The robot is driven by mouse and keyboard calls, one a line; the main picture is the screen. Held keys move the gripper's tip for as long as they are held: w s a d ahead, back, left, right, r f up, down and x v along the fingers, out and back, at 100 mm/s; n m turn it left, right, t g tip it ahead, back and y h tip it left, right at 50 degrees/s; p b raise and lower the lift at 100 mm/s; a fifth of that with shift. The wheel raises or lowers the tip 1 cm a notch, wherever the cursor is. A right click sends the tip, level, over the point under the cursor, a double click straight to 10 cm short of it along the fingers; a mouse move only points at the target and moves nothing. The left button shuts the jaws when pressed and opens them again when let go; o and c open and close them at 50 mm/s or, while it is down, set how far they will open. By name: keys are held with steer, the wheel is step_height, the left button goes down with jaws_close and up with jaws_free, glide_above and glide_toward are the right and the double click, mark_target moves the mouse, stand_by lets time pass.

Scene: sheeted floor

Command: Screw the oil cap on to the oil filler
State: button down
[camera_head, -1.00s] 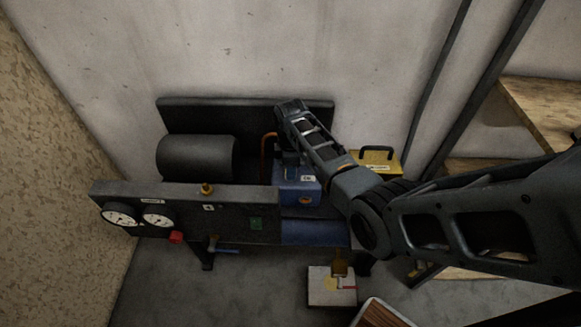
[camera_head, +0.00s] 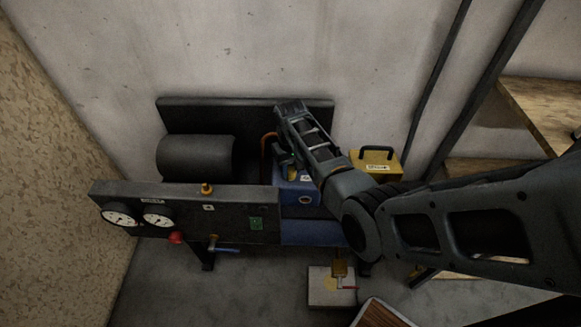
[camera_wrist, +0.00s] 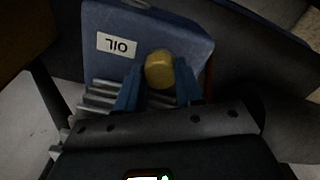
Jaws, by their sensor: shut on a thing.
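The yellow oil cap (camera_wrist: 160,68) is round and lies between the two blue fingers of my gripper (camera_wrist: 158,82) in the wrist view. The gripper is shut on it. The cap is at the blue housing (camera_wrist: 190,42), next to a white label (camera_wrist: 119,45) reading OIL, upside down in this view. The filler opening is hidden under the cap and fingers, so I cannot tell whether the cap is seated or turned in.
A dark machine bench (camera_head: 240,222) carries gauges (camera_head: 120,214), a yellow fitting (camera_head: 206,189) and a dark cylinder (camera_head: 196,157). A yellow case (camera_head: 376,164) with a handle stands right of my arm. A wall is behind.

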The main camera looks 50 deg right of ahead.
steer(key=c, duration=0.6)
jaws_free()
steer(key=shift+c, duration=0.9)
